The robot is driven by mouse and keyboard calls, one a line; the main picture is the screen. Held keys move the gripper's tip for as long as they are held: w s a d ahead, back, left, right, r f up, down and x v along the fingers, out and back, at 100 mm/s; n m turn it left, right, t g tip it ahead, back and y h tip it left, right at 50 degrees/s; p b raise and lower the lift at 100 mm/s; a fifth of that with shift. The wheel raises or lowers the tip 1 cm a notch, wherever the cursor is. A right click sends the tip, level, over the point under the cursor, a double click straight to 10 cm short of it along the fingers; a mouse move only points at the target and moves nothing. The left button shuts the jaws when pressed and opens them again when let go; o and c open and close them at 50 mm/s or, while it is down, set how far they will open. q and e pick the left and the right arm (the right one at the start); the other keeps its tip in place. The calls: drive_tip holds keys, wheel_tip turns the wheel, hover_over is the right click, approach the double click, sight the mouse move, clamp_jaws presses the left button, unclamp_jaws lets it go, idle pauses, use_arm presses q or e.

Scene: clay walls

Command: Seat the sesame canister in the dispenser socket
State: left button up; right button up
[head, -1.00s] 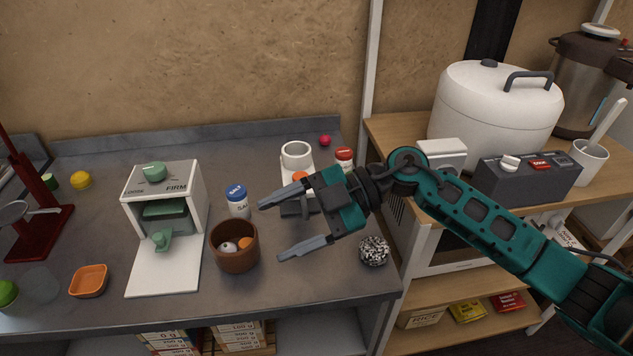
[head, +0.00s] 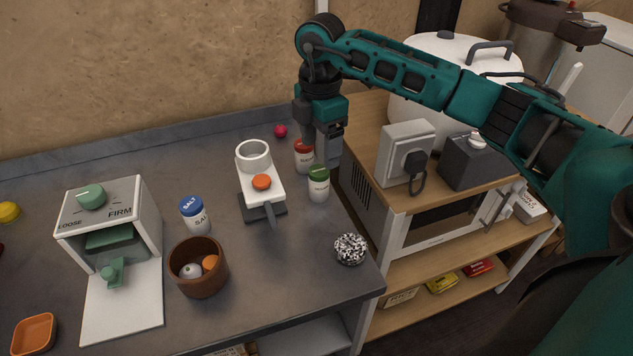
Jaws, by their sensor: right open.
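The dispenser (head: 268,190) is a white stand on a dark base with an orange button. Its round white socket (head: 253,155) at the top is open and looks empty. A green-capped canister (head: 319,185) and a red-capped canister (head: 302,160) stand upright to its right. A blue-capped canister (head: 194,215) marked SALT stands to its left. The lettering on the green and red ones is too small to read, so I cannot tell which is sesame. My right gripper (head: 322,155) points down, open, at the green-capped canister, partly hiding the red one. My left gripper is out of view.
A brown bowl (head: 199,274) with small balls and a white LOOSE/FIRM press (head: 147,215) stand at left. A speckled ball (head: 350,249) lies near the counter's right edge. A wooden shelf unit (head: 378,180) with a grey box (head: 404,150) stands close at right.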

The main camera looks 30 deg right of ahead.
sight(319, 170)
wheel_tip(319, 170, down, 7)
drive_tip(key=shift+f, duration=0.15)
idle(0.4)
drive_tip(key=shift+c, duration=0.3)
drive_tip(key=c, duration=1.1)
drive_tip(key=shift+r, duration=0.2)
